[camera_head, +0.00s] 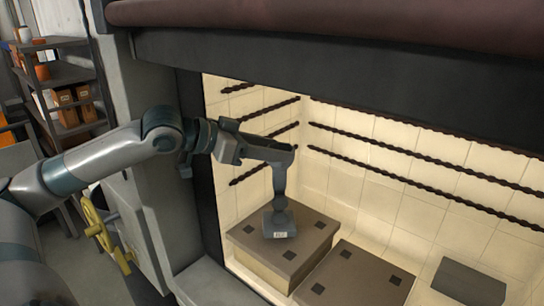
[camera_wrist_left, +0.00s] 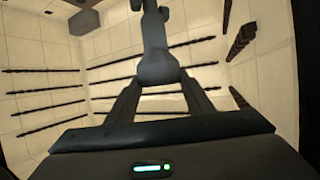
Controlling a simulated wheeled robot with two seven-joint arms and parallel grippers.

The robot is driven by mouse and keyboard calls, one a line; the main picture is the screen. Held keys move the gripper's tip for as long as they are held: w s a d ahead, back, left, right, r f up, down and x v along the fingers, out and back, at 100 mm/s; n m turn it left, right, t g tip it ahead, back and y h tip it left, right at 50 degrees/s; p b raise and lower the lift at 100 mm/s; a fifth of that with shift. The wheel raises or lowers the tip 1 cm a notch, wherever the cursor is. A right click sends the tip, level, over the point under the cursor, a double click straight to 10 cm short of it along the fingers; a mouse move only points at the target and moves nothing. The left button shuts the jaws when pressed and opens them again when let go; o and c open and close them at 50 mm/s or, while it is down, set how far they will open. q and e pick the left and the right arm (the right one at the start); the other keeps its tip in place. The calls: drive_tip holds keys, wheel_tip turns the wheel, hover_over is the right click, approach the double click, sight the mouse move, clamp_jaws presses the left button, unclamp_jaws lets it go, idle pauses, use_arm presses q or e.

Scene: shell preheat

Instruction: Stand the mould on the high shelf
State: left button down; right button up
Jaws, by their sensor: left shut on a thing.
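My left gripper (camera_head: 282,158) reaches into the pale kiln chamber and is shut on the grey mould. The mould (camera_head: 279,221) hangs below the fingers, roughly upright, with a narrow stem and a wider base bearing a small white label. In the head view the mould's base overlaps the raised brown shelf (camera_head: 312,228) with dark squares. I cannot tell whether the base touches it. My right gripper is not in view.
A lower brown slab (camera_head: 352,290) lies to the right of the raised shelf. A dark grey block (camera_head: 468,281) stands further right. Dark twisted rods (camera_head: 410,171) line the chamber walls. A dark lintel (camera_head: 330,75) crosses above my arm. A yellow handwheel (camera_head: 95,222) is outside left.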

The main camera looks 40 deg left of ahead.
use_arm(q)
drive_tip(key=shift+f+p, duration=0.35)
drive_tip(key=shift+f, duration=0.7)
drive_tip(key=c, duration=0.9)
unclamp_jaws()
